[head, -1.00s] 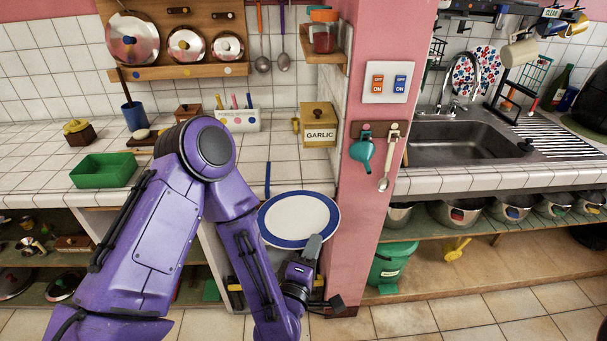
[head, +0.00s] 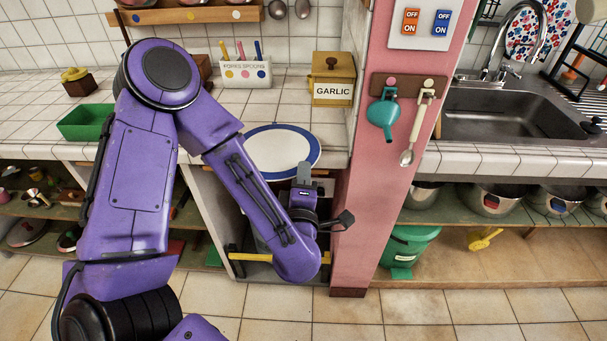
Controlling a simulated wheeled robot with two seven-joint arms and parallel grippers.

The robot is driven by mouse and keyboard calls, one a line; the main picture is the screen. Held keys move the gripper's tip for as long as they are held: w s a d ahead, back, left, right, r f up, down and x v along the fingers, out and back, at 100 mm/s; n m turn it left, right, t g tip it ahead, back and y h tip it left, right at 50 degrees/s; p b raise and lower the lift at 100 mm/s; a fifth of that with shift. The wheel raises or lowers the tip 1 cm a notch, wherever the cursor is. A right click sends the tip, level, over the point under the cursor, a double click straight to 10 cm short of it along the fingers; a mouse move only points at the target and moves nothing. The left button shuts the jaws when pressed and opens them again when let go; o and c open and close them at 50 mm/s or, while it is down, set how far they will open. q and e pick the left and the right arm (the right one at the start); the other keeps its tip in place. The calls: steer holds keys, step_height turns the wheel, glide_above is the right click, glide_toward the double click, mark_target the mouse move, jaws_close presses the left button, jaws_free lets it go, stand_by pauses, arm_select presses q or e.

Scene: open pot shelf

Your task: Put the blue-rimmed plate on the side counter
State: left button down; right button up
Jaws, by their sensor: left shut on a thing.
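The blue-rimmed plate (head: 278,149) is white with a blue rim. It lies roughly flat at the front edge of the left tiled counter (head: 222,104), left of the pink pillar. Whether it touches the tiles or hovers just above them I cannot tell. My left gripper (head: 304,174) is shut on the plate's near right rim, with its fingertips partly hidden. My purple left arm hides part of the counter and of the plate's left side. My right gripper is not in view.
A garlic box (head: 333,79) and a forks-and-spoons holder (head: 245,72) stand behind the plate. A green tray (head: 86,122) is at the left. The pink pillar (head: 359,190), with a hanging spoon (head: 415,130), stands close right of my gripper. Tiles between box and plate are clear.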

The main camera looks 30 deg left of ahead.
arm_select(q)
steer(key=p+x, duration=0.1)
steer(key=x, duration=0.2)
steer(key=p+x, duration=0.1)
steer(key=x, duration=0.2)
steer(key=shift+a+r, duration=0.2)
steer(key=shift+a, duration=0.25)
steer(key=f, duration=0.3)
steer(key=shift+w+f, duration=0.4)
steer(key=c, duration=1.2)
jaws_free()
steer(key=shift+f, duration=0.1)
steer(key=b, duration=0.2)
glide_toward(302, 155)
steer(key=shift+s+d+f, duration=0.15)
steer(key=shift+d+f, duration=0.05)
steer(key=shift+f, duration=0.45)
steer(key=shift+s+d+f, duration=0.15)
steer(key=shift+f, duration=0.45)
steer(key=shift+s+d+f, duration=0.15)
steer(key=shift+d+f, duration=0.05)
steer(key=shift+f, duration=0.45)
